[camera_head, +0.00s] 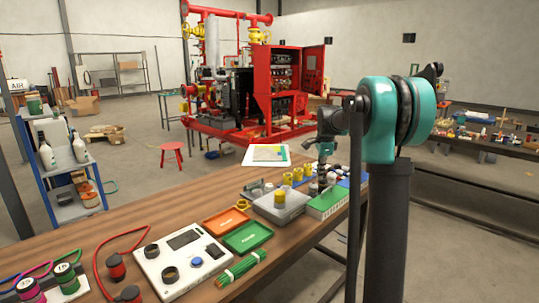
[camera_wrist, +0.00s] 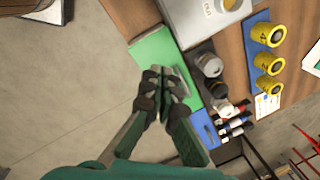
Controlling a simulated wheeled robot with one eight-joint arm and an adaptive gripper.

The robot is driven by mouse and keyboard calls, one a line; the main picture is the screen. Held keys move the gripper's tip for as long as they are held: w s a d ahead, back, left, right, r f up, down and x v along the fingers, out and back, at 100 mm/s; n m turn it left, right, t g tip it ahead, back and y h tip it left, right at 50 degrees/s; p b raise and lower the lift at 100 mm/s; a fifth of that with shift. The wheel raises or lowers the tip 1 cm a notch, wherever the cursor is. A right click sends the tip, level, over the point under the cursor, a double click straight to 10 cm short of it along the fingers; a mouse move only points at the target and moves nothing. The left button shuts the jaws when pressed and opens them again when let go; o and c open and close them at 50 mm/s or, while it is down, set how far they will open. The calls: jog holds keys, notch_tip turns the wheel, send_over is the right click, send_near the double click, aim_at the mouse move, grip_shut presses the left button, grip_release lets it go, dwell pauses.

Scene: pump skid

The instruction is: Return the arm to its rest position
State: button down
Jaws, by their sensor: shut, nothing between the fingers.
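My gripper (camera_wrist: 164,86) is shut and empty in the wrist view, its dark fingertips close together. In that view it covers part of a green box (camera_wrist: 152,50) at the table's edge; the height above it is hard to tell. In the head view my teal arm stands at the right and reaches left. My gripper (camera_head: 322,172) hangs from it, pointing down over the right end of the wooden table (camera_head: 150,220). The fingertips are small there and hard to separate from the items behind.
Near the gripper are a green-sided box (camera_head: 328,204), yellow cups (camera_wrist: 270,34) on a blue mat and a grey case (camera_head: 280,207). A white control box (camera_head: 182,265) sits nearer. A red pump skid (camera_head: 270,90) stands behind.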

jog(key=s+f+n, duration=0.5)
jog(key=s+f, duration=0.1)
jog(key=s, duration=0.6)
jog(key=s+a+f+n+t, duration=0.1)
jog(key=s+f+n, duration=0.5)
jog(key=s, duration=0.7)
jog(key=s+f+n+t, duration=0.1)
jog(key=s+f+n, duration=0.5)
jog(key=s, duration=0.7)
jog(key=shift+s+a+f, duration=0.2)
jog(key=shift+a, duration=0.2)
